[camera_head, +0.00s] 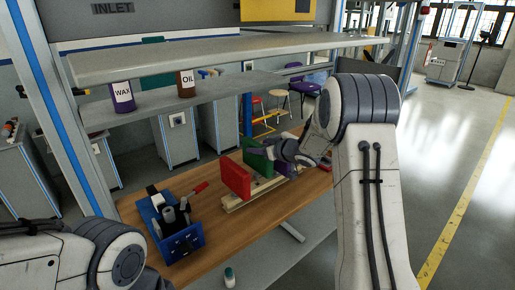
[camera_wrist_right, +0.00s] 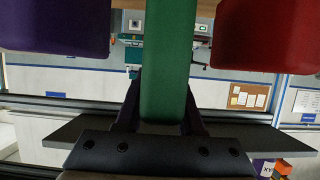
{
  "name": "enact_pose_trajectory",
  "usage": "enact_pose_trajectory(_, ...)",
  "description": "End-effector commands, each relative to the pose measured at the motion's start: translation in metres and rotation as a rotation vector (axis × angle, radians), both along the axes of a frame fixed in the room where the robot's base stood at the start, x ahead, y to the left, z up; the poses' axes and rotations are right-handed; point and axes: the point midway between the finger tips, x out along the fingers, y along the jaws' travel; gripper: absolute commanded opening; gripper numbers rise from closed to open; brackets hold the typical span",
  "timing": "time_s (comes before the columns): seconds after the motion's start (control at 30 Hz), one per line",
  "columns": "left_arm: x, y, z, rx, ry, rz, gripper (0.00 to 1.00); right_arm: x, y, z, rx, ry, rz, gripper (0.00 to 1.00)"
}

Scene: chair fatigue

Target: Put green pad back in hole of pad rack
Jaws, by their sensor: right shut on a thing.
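The green pad (camera_head: 257,156) stands upright over the wooden pad rack (camera_head: 237,206), between the red pad (camera_head: 236,178) and the purple pad (camera_head: 284,169). My right gripper (camera_head: 270,151) is shut on the green pad. In the right wrist view the green pad (camera_wrist_right: 167,60) runs between the two fingers (camera_wrist_right: 162,108), with the purple pad (camera_wrist_right: 57,25) on the left and the red pad (camera_wrist_right: 267,35) on the right, both apart from it. The green pad's lower edge is hidden, so I cannot tell whether it sits in a hole. My left gripper is out of view.
A blue tool box (camera_head: 180,243) stands left of the rack on the wooden table (camera_head: 222,238). Shelves (camera_head: 215,58) hang above, holding a WAX can (camera_head: 122,97) and an OIL can (camera_head: 186,83). A small bottle (camera_head: 229,277) is at the front.

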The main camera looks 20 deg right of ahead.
Motion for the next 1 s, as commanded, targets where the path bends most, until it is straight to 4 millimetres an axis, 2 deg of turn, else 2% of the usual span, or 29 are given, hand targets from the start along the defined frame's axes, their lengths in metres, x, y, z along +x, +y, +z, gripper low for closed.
enact_pose_trajectory(1.0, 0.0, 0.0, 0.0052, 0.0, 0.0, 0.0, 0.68, 0.0004, -0.0001, 0.0011, 0.001, -0.003, 0.0, 0.0)
